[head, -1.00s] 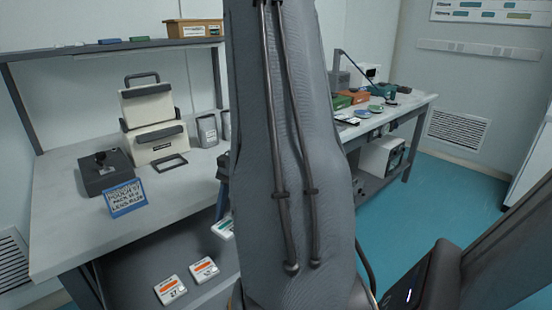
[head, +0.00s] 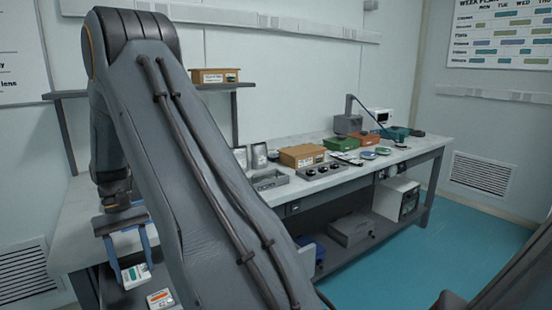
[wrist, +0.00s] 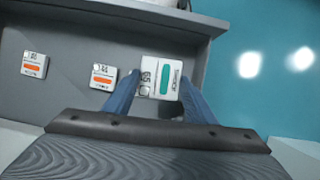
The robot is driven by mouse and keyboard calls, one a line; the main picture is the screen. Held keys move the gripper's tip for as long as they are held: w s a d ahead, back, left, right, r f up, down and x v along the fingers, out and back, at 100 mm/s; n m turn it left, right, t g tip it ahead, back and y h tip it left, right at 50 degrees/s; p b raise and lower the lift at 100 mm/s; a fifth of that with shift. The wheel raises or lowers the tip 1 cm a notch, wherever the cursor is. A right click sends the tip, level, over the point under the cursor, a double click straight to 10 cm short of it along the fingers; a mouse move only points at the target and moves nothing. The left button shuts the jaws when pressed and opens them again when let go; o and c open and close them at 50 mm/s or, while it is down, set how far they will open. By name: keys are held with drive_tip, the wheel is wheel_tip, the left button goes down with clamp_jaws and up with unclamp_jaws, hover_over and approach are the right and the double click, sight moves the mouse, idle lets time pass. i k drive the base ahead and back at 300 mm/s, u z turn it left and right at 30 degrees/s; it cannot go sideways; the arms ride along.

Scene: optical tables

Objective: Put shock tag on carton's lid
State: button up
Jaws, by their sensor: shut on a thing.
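My gripper (head: 132,262) hangs at the lower left of the head view with its blue fingers shut on a white tag with a teal stripe (head: 135,276). In the wrist view, the tag (wrist: 160,77) sits between the fingertips. Its print is too small to read surely. Another brown box (head: 215,76) stands on the raised shelf.
A lamp and several round discs stand farther right. Blue floor (head: 400,260) is open at right.

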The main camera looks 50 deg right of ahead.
sight(312, 147)
drive_tip(key=u, duration=2.45)
drive_tip(key=k, duration=2.9)
drive_tip(key=z, duration=2.65)
